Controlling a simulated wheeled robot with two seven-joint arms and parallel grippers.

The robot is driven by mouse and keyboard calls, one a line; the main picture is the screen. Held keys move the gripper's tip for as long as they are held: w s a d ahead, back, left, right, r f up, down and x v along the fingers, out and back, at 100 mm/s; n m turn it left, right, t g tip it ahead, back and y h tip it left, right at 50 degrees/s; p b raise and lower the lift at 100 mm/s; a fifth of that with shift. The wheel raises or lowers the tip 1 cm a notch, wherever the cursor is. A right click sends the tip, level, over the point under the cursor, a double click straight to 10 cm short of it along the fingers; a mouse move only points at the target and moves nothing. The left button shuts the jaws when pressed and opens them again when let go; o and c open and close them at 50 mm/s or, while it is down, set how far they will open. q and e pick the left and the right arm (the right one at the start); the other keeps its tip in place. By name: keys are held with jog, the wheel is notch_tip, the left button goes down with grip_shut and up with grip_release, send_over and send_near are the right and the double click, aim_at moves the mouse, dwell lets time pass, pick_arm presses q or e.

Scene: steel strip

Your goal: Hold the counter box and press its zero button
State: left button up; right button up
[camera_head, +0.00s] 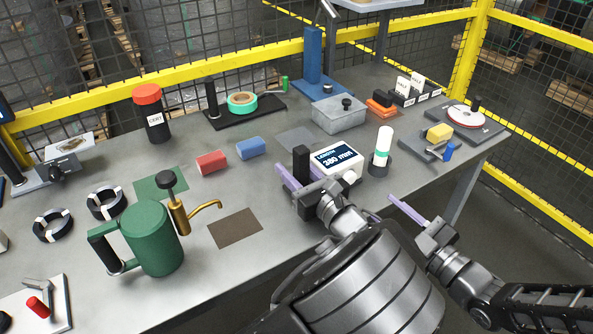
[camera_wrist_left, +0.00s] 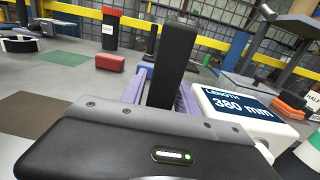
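The counter box (camera_head: 338,160) is white with a dark display reading "LENGTH 380 mm". It stands on the bench; its display also shows in the left wrist view (camera_wrist_left: 240,106). A black upright grip (camera_head: 301,164) stands at its left side. My left gripper (camera_head: 299,180) has its purple fingers on both sides of this grip, apparently touching it. A pale round part (camera_head: 350,176) shows at the box's near right side; I cannot tell whether it is the zero button. My right gripper (camera_head: 400,207) is apart from the box, off the bench's front edge, its purple fingers seemingly together and empty.
A white-and-green bottle (camera_head: 382,148) stands close right of the box. A grey lidded box (camera_head: 338,115) is behind it. Red (camera_head: 212,162) and blue (camera_head: 251,148) blocks lie left. A green can with a brass spout (camera_head: 152,240) stands at the front left.

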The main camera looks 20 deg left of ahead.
pick_arm(q)
jog(key=shift+c, duration=0.3)
grip_shut()
jog(key=shift+f, duration=0.1)
dwell(2.0)
